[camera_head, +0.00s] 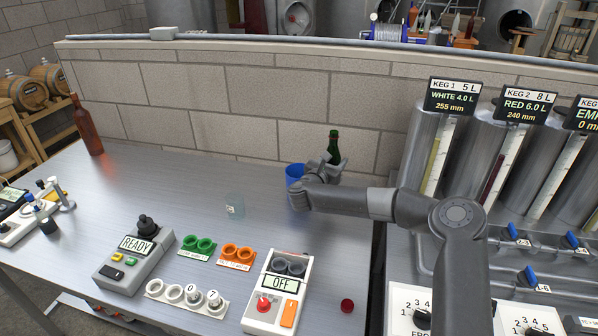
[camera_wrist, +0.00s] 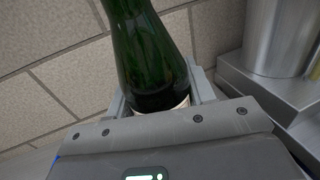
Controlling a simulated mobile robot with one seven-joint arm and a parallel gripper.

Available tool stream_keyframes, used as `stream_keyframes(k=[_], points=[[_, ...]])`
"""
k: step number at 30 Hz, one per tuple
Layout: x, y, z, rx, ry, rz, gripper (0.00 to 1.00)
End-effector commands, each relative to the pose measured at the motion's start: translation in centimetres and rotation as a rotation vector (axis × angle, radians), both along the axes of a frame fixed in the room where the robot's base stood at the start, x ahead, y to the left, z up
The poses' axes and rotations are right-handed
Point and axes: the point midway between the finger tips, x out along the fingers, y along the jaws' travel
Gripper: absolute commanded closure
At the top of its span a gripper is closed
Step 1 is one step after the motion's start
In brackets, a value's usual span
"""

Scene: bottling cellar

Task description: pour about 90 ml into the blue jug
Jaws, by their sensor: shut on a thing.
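The blue jug (camera_head: 294,174) stands on the steel bench near the wall, partly hidden behind my gripper and wrist. A green bottle (camera_head: 333,146) rises just to the right of the jug. My gripper (camera_head: 326,172) is shut on the bottle. In the wrist view the green bottle (camera_wrist: 150,55) sits between the fingers of my gripper (camera_wrist: 160,98), with dark liquid inside and the top edge of a pale label showing. The bottle looks close to upright in the head view. Its mouth is out of the wrist view, and the jug's inside is hidden.
A small clear glass (camera_head: 235,207) stands left of the jug. A brown bottle (camera_head: 87,130) is at the far left. The READY device (camera_head: 136,256) and the OFF device (camera_head: 279,290) stand at the front. A red cap (camera_head: 347,305) lies nearby. Kegs (camera_head: 449,150) stand at the right.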

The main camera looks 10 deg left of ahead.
Motion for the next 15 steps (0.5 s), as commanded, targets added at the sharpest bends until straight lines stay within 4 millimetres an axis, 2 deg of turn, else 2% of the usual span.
stream_keyframes(k=[15], points=[[-0.04, -0.02, 0.17, -0.047, -0.001, -0.001, 0.86]])
